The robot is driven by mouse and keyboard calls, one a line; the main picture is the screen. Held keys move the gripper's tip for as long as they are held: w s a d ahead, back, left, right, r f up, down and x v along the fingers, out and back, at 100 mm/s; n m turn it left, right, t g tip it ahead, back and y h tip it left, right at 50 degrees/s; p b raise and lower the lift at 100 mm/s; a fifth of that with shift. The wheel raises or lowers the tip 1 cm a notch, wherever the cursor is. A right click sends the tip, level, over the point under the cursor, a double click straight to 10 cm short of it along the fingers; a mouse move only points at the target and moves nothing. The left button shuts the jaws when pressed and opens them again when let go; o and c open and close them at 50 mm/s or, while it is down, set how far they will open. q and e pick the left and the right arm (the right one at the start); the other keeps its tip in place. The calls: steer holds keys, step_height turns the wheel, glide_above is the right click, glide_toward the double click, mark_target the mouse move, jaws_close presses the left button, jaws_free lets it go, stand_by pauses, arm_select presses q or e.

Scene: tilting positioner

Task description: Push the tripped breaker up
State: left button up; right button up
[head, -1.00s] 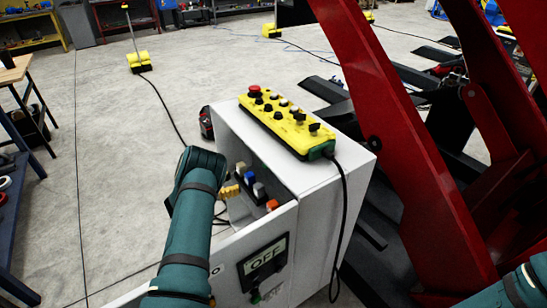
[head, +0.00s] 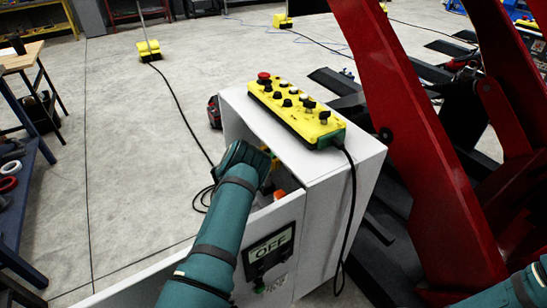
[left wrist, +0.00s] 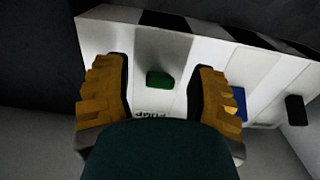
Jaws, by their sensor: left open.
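My left arm reaches into the open white cabinet (head: 352,190) in the head view, and only a bit of my left gripper (head: 269,156) shows past its wrist. In the left wrist view my left gripper (left wrist: 158,68) is open, with its yellow fingers either side of a green breaker lever (left wrist: 158,80). The lever sits on a white panel (left wrist: 152,43) above an upside-down label that seems to read PUMP. Beside the right finger are a blue lever (left wrist: 240,103) and a black one (left wrist: 296,110). I cannot tell which lever is tripped. My right gripper is not in view.
A yellow control box (head: 295,112) with a red button lies on the cabinet top, its cable hanging down the side. The cabinet door (head: 285,222) with an OFF sign stands below my left arm. A red lift frame (head: 410,150) stands to the right.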

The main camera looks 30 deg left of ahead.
arm_select(q)
steer(key=shift+w+d, duration=0.15)
steer(key=shift+w, duration=0.15)
steer(key=shift+c, duration=0.4)
jaws_close()
steer(key=shift+r, duration=0.1)
